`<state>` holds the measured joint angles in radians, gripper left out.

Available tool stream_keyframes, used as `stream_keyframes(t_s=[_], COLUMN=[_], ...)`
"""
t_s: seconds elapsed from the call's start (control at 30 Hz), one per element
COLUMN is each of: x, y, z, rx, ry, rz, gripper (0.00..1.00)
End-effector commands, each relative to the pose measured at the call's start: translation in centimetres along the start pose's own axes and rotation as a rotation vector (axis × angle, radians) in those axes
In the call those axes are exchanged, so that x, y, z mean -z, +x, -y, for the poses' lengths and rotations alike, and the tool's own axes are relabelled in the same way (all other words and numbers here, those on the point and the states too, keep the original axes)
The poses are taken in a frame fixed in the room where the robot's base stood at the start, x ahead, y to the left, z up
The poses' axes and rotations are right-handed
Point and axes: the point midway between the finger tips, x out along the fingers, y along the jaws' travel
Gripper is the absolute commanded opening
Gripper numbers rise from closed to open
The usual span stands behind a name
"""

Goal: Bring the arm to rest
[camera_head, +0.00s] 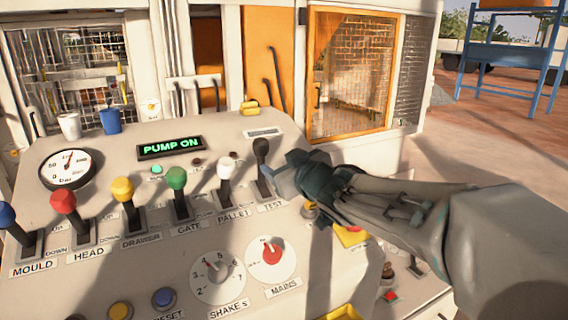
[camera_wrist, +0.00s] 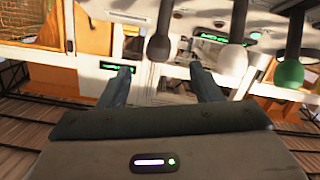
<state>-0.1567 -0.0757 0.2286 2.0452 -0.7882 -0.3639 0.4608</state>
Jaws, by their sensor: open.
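My gripper (camera_head: 274,178) is at the right side of the control panel (camera_head: 120,262), close to the black TEST lever (camera_head: 261,150). In the wrist view my two fingers (camera_wrist: 161,68) stand apart with nothing between them. The black knob (camera_wrist: 160,47) shows just beyond the fingertips, in line with the gap. I cannot tell whether a finger touches the lever. My arm reaches in from the right edge of the head view. The white PALLET lever (camera_head: 225,170) is left of my gripper and also shows in the wrist view (camera_wrist: 232,58).
Green GATE (camera_head: 176,180), yellow DRAWER (camera_head: 122,190), red HEAD (camera_head: 63,202) and blue MOULD (camera_head: 7,215) levers line the panel leftward. The display (camera_head: 170,147) reads PUMP ON. Two dials sit below. A white and a blue cup stand behind. Open floor lies at right.

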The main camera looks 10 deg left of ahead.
Motion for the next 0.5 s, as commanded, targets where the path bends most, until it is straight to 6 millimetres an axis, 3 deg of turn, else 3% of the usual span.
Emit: stream_keyframes(t_s=[0.27, 0.37, 0.5], x=[-0.1, -1.9, -6.8], y=[-0.1, -1.8, -7.0], z=[-0.1, -2.2, -6.0], rx=[-0.004, -0.089, -0.265], ry=[0.001, 0.020, 0.085], rz=[0.004, 0.082, 0.288], gripper=[0.59, 0.59, 0.59])
